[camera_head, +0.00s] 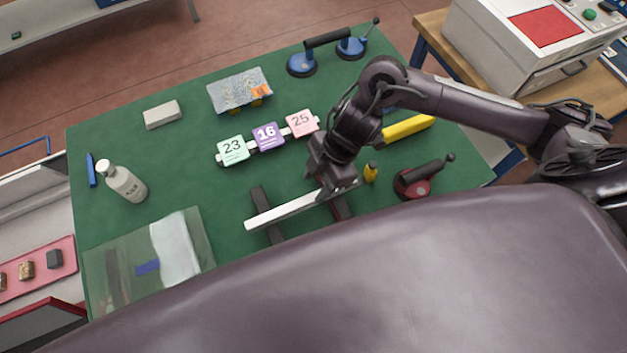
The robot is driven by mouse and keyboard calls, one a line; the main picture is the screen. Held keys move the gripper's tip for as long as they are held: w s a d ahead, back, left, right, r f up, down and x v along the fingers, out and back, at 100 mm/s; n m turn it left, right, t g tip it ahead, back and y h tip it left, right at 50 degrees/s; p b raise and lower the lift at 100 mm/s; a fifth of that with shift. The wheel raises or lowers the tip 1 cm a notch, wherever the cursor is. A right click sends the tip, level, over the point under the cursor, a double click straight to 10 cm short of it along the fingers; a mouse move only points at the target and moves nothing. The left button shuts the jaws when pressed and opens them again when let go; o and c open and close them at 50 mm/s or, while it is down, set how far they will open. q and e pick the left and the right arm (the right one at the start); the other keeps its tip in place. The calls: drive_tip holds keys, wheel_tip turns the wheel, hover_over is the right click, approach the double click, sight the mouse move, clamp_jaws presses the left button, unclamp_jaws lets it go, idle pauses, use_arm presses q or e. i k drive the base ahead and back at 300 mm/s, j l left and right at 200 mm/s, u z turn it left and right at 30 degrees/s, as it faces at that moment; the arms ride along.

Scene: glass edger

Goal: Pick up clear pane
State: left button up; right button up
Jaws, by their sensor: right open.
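A flat see-through sheet (205,243), which looks like the clear pane, lies at the lower left of the green table. A white cloth-like piece (175,248) and a small blue piece (147,268) show on or through it; I cannot tell which. My right gripper (326,190) is open and points down over a long pale bar (285,212), near its right end. The bar lies across two dark supports (262,205). I cannot tell whether the fingers touch the bar. The gripper is well to the right of the sheet. My left gripper is not in view.
Cards marked 23, 16 and 25 (267,136) stand behind the bar. A white bottle (122,181), grey block (162,114), patterned sponge-like block (240,90), blue suction lifter (328,50), yellow bar (408,128) and red suction tool (415,182) are around. Green table (190,180) is clear mid-left.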

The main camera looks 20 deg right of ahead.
sight(120, 272)
drive_tip(key=k, duration=1.5)
